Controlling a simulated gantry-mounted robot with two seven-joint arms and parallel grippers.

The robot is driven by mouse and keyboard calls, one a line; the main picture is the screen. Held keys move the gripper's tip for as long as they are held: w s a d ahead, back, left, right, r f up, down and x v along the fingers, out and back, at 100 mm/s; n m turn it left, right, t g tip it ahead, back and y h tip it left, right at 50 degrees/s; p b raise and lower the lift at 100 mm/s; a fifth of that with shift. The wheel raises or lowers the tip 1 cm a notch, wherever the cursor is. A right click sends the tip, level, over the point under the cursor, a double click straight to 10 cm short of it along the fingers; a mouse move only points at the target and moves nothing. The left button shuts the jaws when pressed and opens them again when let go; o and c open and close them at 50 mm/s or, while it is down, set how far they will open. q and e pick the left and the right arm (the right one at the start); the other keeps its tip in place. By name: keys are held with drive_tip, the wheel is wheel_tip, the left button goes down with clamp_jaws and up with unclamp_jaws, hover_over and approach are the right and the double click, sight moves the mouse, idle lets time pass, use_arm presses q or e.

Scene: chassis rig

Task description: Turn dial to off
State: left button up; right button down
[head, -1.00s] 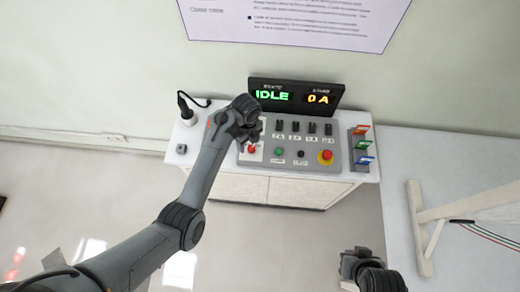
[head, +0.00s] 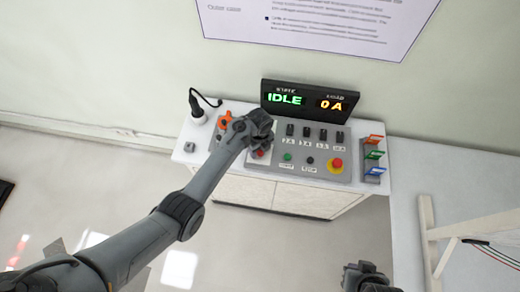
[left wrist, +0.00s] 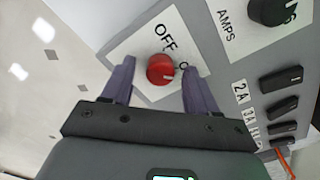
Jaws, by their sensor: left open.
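The red dial (left wrist: 160,68) sits on a white label plate in the left wrist view. "OFF" is printed above it, and another word starting with "O" is partly hidden at its right. A pale mark on the dial points toward that right side. My left gripper (left wrist: 158,88) is open, with one finger on each side of the dial; I cannot tell whether they touch it. In the head view my left gripper (head: 262,140) is over the left part of the control panel (head: 325,172). My right gripper (head: 362,272) is low in the head view, away from the panel.
A display (head: 308,101) behind the panel reads IDLE and 0 A. A black AMPS knob (left wrist: 272,10) and black switches (left wrist: 280,78) lie beside the dial. A red-on-yellow button (head: 336,165) and coloured levers (head: 374,155) stand at the right. A black plug (head: 196,106) is at the left.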

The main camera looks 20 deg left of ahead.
use_arm(q)
drive_tip(key=shift+f, duration=0.2)
drive_tip(key=c, duration=1)
drive_tip(key=shift+c, duration=0.2)
